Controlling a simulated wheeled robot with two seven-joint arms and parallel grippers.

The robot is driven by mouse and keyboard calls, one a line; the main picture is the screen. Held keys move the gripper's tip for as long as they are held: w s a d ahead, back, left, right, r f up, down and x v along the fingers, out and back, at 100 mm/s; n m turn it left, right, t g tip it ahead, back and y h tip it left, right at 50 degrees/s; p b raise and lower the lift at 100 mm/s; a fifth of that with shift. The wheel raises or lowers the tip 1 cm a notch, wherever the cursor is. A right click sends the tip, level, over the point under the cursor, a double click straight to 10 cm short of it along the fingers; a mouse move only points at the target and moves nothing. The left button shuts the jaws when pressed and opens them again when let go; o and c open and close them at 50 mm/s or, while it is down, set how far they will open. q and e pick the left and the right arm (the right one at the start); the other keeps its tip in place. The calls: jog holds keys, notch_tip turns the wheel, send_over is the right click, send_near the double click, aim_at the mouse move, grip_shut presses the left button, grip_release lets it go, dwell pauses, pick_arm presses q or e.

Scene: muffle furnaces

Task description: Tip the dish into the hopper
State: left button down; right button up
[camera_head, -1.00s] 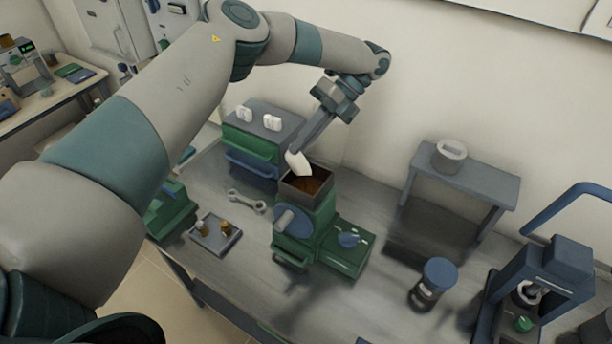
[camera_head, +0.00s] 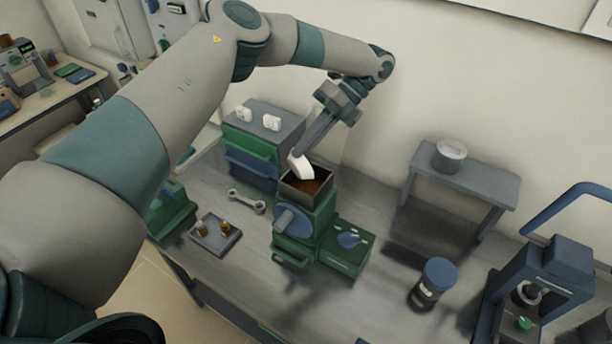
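The white dish (camera_head: 302,167) is tilted over the hopper (camera_head: 307,186), a square box open at the top on the green machine (camera_head: 312,220). Brown material shows inside the hopper. My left gripper (camera_head: 304,152) reaches down from the upper right, and its fingers end at the dish. It appears shut on the dish's upper edge, though the contact itself is small in view. The inside of the dish is mostly hidden. My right gripper is out of the picture.
A grey-topped cabinet (camera_head: 262,125) with white items stands behind left. A wrench (camera_head: 246,201) and a small tray (camera_head: 216,249) lie left of the machine. A blue-lidded jar (camera_head: 433,283), a grey stand (camera_head: 462,178) and a blue press (camera_head: 540,285) are to the right.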

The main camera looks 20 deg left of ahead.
pick_arm(q)
jog(key=shift+f+g, duration=0.15)
jog(key=shift+g, duration=0.15)
jog(key=shift+w+r, duration=0.1)
jog(key=shift+r, duration=0.1)
dwell(0.3)
